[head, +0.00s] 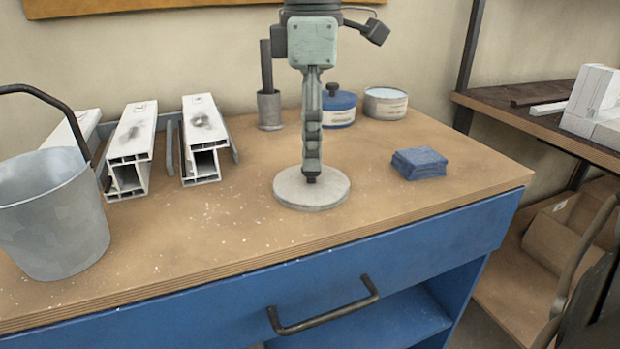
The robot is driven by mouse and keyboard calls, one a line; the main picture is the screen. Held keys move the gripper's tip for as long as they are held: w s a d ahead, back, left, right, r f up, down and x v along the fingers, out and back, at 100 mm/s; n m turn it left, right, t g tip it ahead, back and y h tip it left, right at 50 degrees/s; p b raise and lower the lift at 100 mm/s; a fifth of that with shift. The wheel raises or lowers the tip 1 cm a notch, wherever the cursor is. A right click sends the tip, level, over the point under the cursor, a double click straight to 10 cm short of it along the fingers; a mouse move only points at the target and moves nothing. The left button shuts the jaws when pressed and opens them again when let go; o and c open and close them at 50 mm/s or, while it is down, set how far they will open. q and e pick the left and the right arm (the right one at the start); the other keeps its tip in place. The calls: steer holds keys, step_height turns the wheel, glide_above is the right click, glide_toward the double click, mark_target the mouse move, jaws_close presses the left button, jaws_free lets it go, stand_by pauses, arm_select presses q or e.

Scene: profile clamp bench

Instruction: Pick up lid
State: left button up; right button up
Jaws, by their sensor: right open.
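A round, flat, pale grey disc (292,192), which looks like the lid, lies on the bench. My right gripper (311,172) points straight down over its middle. I see it edge-on, so one finger covers the other. Its fingertips are at a small dark knob-like part at the disc's centre, mostly hidden by them. It is open; I cannot tell whether it touches the disc. A blue tin (339,112) with a dark knob on top stands behind, partly hidden by the gripper. An open grey tin (385,105) stands beside it. My left gripper is not in view.
A metal bucket (48,215) with a dark handle stands at left. White profiles (131,140) lie behind it. A grey cup (269,110) holds a dark rod. Blue cloths (419,163) lie at right. The bench front (200,245) is clear. A shelf (540,122) stands at far right.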

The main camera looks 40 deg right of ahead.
steer(key=shift+w+f, duration=0.1)
steer(key=shift+f, duration=1.3)
jaws_close()
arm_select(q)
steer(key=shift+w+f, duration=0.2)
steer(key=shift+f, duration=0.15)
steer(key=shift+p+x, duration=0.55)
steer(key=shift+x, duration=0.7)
arm_select(e)
step_height(320, 180, up, 18)
